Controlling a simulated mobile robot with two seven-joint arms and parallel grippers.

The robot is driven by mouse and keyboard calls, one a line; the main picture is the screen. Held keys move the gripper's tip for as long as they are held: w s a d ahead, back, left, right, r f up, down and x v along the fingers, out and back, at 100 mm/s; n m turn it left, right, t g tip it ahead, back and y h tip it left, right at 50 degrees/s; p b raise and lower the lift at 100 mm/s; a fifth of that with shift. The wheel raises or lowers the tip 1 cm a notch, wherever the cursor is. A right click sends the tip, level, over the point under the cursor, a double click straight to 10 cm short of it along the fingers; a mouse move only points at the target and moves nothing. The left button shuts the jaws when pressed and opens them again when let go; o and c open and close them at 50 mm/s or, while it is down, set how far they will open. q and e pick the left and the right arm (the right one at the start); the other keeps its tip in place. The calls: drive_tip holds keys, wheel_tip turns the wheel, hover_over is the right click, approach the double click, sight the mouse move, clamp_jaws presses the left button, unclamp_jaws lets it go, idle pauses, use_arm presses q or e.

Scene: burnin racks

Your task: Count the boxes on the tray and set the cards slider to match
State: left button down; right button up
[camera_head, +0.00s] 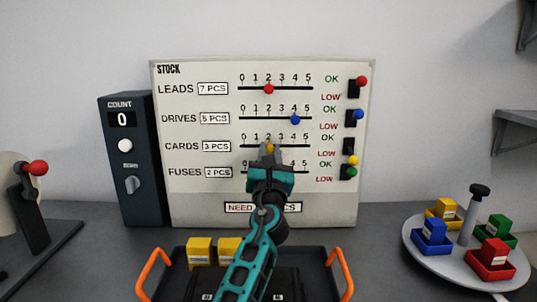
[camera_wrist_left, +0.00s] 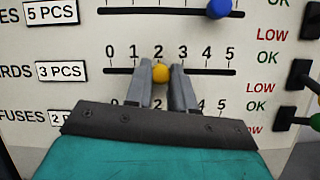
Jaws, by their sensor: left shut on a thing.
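The cards slider's yellow knob (camera_wrist_left: 161,73) is at about the 2 mark on its 0-to-5 scale in the left wrist view. My left gripper (camera_head: 268,155) reaches up to the stock board (camera_head: 210,209) and is shut on this knob, one finger on each side. The tray (camera_head: 317,254), with orange handles, stands in front of the board. Two yellow boxes (camera_head: 200,252) (camera_head: 229,250) show side by side at its back left. My arm covers the tray's middle, so other boxes there may be hidden. My right gripper is not in view.
The leads slider's red knob (camera_head: 269,89) is at 2, the drives slider's blue knob (camera_head: 295,120) at 4. The cards switch's yellow knob (camera_head: 353,160) is down toward LOW. A dark count box (camera_head: 129,185) reading 0 stands left, a round carousel (camera_head: 456,267) with coloured bins right.

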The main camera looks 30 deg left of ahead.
use_arm(q)
drive_tip(key=shift+a, duration=0.1)
drive_tip(key=c, duration=1)
unclamp_jaws()
drive_tip(key=shift+o, duration=0.2)
drive_tip(key=shift+s+f, duration=0.1)
